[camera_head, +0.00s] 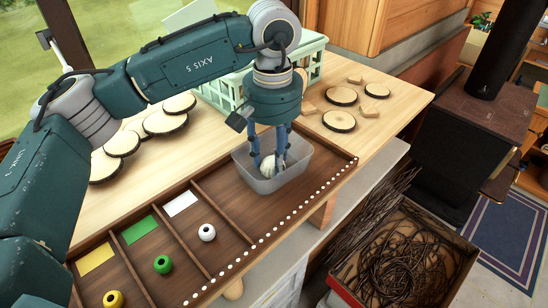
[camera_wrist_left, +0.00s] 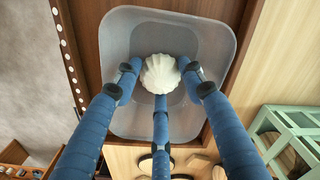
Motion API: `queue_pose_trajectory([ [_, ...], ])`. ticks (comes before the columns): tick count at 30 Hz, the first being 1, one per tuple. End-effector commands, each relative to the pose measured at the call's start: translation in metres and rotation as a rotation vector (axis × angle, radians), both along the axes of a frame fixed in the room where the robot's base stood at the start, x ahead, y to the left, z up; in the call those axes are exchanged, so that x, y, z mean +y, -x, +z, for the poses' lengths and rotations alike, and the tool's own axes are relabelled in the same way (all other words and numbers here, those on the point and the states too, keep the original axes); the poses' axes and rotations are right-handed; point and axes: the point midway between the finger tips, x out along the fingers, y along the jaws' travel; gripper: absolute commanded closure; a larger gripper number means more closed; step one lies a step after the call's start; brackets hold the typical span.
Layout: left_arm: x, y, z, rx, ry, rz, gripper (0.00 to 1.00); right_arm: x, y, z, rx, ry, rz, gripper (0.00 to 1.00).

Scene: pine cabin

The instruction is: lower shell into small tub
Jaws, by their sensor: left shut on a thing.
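The white ribbed shell (camera_wrist_left: 161,72) is between the blue fingers of my left gripper (camera_head: 269,158), which is shut on it. In the head view the shell (camera_head: 268,165) shows low between the fingers, inside the walls of the tub. The small tub (camera_head: 293,181) is translucent grey and stands at the far right end of the wooden tray. In the left wrist view the tub (camera_wrist_left: 120,45) surrounds the shell and fingertips. I cannot tell whether the shell touches the tub's floor. My right gripper is not in view.
The divided tray (camera_head: 225,245) holds white (camera_head: 207,232), green (camera_head: 162,264) and yellow (camera_head: 113,299) beads beside coloured cards. A pale green crate (camera_head: 312,62) stands behind the tub. Wood slices (camera_head: 339,121) lie on the table. A box of twigs (camera_head: 405,260) is at lower right.

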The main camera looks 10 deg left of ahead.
Motion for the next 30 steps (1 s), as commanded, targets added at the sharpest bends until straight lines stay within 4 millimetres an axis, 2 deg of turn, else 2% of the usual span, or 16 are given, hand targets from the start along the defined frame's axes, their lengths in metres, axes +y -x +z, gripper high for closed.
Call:
queue_pose_trajectory([
  [1, 0.000, 0.000, 0.000, 0.000, 0.000, 0.000, 0.77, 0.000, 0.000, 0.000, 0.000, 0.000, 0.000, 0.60],
  [2, 0.000, 0.000, 0.000, 0.000, 0.000, 0.000, 0.56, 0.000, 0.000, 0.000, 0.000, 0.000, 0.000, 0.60],
  [5, 0.000, 0.000, 0.000, 0.000, 0.000, 0.000, 0.38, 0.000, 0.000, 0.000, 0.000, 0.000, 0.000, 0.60],
  [13, 0.000, 0.000, 0.001, 0.000, 0.000, 0.000, 0.38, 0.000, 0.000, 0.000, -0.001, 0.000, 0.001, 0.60],
  [17, 0.000, -0.001, 0.009, -0.002, 0.000, 0.000, 0.38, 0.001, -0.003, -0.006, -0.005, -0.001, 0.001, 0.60],
  [30, 0.000, -0.001, 0.097, -0.003, 0.000, 0.001, 0.38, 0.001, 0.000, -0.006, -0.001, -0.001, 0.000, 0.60],
])
